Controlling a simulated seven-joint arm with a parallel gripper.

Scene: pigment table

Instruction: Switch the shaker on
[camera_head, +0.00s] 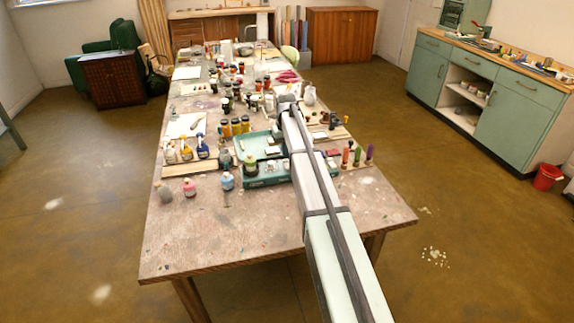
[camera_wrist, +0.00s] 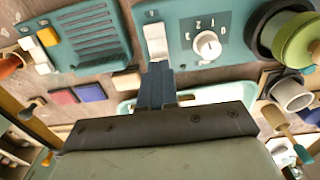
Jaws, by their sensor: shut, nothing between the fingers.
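The shaker is a teal box; its front panel (camera_wrist: 226,22) fills the upper middle of the wrist view. A white rocker switch (camera_wrist: 156,42) sits on the panel, left of a round white dial (camera_wrist: 207,45) with marks around it. My gripper (camera_wrist: 158,70) is shut and empty, its dark fingertips at the lower end of the switch. I cannot tell whether they touch it. In the head view a teal box (camera_head: 262,176) stands mid-table, partly behind my arm; my gripper's fingers are hidden there.
A teal vented panel (camera_wrist: 92,38) is left of the shaker in the wrist view, with stacked round pots (camera_wrist: 296,38) on the right. In the head view bottles (camera_head: 227,181) stand left of the box and coloured tubes (camera_head: 357,156) right. The table's near end (camera_head: 225,240) is bare.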

